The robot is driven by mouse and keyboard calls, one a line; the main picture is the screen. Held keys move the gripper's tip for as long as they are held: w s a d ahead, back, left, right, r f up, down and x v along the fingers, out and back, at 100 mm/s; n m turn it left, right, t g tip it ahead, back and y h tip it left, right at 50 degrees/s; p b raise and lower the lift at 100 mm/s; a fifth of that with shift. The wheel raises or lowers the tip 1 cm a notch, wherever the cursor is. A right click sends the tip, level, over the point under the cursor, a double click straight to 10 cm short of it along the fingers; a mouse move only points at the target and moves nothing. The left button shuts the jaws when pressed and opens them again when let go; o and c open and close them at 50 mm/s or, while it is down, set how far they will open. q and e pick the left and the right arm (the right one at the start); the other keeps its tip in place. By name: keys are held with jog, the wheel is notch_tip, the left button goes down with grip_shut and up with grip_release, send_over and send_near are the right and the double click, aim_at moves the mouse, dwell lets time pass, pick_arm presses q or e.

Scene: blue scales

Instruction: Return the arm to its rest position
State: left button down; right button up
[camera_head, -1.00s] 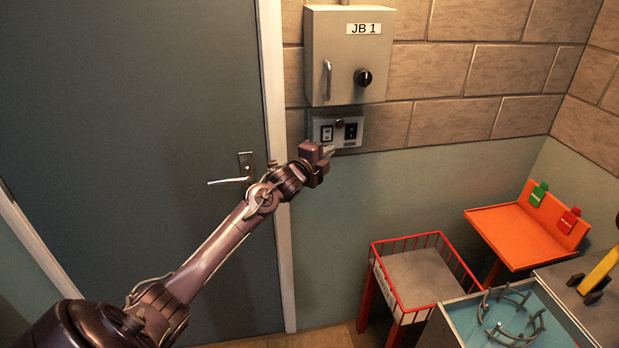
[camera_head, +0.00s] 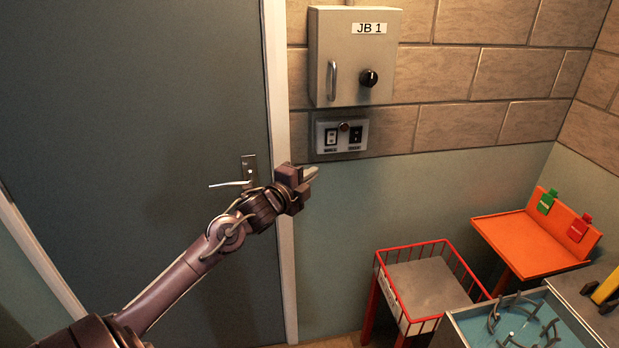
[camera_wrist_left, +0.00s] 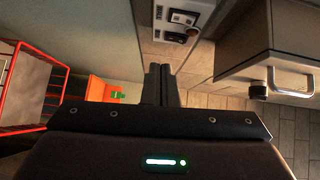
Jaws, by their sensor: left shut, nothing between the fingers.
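My left arm comes in from the lower left of the head view. Its gripper (camera_head: 311,174) is in the air below and left of the switch panel (camera_head: 341,135), clear of it. In the left wrist view the two fingers (camera_wrist_left: 160,84) are together with nothing between them. The switch panel has two rocker switches and a dark red button, and it also shows at the top of the left wrist view (camera_wrist_left: 182,20). My right gripper is in neither view.
A grey box marked JB 1 (camera_head: 352,60) is on the wall above the panel. A door with a lever handle (camera_head: 232,184) lies behind my arm. A red-railed stand (camera_head: 425,285), an orange table (camera_head: 525,243) and a blue-topped table (camera_head: 520,320) stand at the right.

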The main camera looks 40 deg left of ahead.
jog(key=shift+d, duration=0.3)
pick_arm(q)
jog(key=s+a+f+n+g+y, duration=0.1)
jog(key=s+f+n+g, duration=0.25)
jog(key=f, duration=1.25)
jog(key=s+f+n+g, duration=0.3)
jog(key=s+f+n, duration=0.1)
jog(key=f, duration=1.2)
jog(key=s+d+f+n+g, duration=0.2)
jog(key=s+d+f, duration=0.1)
jog(key=s+f, duration=0.55)
jog(key=s+d+f+n+g, duration=0.15)
jog(key=s+d+f, duration=0.35)
jog(key=f, duration=0.6)
jog(key=s+d+f+n+g, duration=0.1)
jog(key=s+d+f+g, duration=0.1)
jog(key=s+d+f, duration=0.3)
jog(key=s+d+f+n+g+h, duration=0.1)
jog(key=s+d+f, duration=0.3)
jog(key=s, duration=1)
jog(key=s+d+f+n+g+h, duration=0.1)
jog(key=s+d+f+g, duration=0.2)
jog(key=s, duration=0.7)
notch_tip(320, 180, down, 3)
jog(key=d, duration=0.2)
jog(key=shift+d+r, duration=0.15)
jog(key=shift+d, duration=0.15)
jog(key=shift+w, duration=0.1)
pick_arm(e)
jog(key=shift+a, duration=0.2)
